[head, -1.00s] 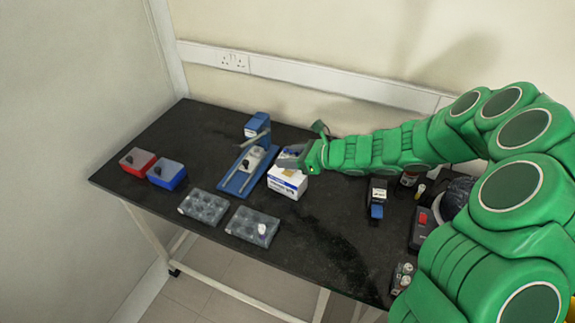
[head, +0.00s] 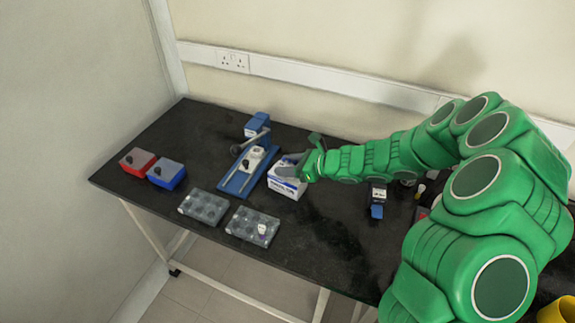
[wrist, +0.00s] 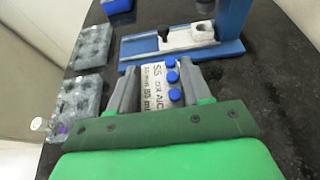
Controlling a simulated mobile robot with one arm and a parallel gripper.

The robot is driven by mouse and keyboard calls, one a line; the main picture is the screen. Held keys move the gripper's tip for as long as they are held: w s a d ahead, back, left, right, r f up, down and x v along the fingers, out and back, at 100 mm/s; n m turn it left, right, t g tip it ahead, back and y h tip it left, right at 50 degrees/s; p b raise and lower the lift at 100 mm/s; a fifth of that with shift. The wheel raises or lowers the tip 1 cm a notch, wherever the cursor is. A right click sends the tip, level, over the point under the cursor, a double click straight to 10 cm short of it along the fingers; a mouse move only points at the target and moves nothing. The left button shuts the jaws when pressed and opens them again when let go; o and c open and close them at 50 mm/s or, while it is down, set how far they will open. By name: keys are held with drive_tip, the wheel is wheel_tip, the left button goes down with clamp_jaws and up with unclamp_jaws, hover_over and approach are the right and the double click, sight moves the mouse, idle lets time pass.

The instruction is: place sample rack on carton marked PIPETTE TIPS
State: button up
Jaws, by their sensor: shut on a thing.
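The carton (head: 285,189), white with a blue-printed side, stands on the black bench beside the blue stand in the head view. Its lettering is too small to read there. My gripper (head: 290,172) is low over the carton's top, and its fingers hide part of it. In the wrist view my gripper (wrist: 155,85) is shut on the sample rack (wrist: 173,78), whose blue caps stand in a row between the fingers. A white lettered surface shows beside the caps; I cannot tell whether it belongs to the rack or the carton. Whether the rack touches the carton is hidden.
A blue stand (head: 240,183) is close on the carton's left. Two grey trays with wells (head: 203,206) (head: 252,226) lie near the front edge. Red (head: 137,161) and blue (head: 167,175) boxes are far left. A small blue-black device (head: 377,199) is right. Bench front right of the trays is clear.

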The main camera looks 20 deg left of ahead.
drive_tip(key=shift+f, duration=0.1)
drive_tip(key=o, duration=1.1)
drive_tip(key=shift+c, duration=0.2)
drive_tip(key=v, duration=1.2)
drive_tip(key=shift+r, duration=0.25)
